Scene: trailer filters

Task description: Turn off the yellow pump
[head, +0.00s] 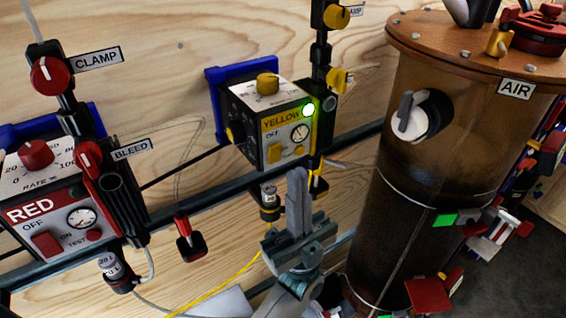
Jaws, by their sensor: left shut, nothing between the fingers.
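The yellow pump (246,118) is a box with a white top and a yellow and white front, on a blue wall bracket. A yellow knob (267,83) sits on its top. Its front carries a YELLOW label, a round gauge (300,133) and a yellow switch (274,153) below the word OFF. A green light (308,110) at its upper right corner glows. My left gripper (296,174) is shut and empty, fingers pointing up, in front of and just below the pump's right side. Whether it touches the pump is unclear. My right gripper is out of view.
A similar red pump (75,195) stands at left, with CLAMP and BLEED knobs beside it. A tall brown AIR tank (410,180) stands close on the right. A dark rail (180,192) crosses below the pumps. A yellow cable (220,287) and tubes hang below.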

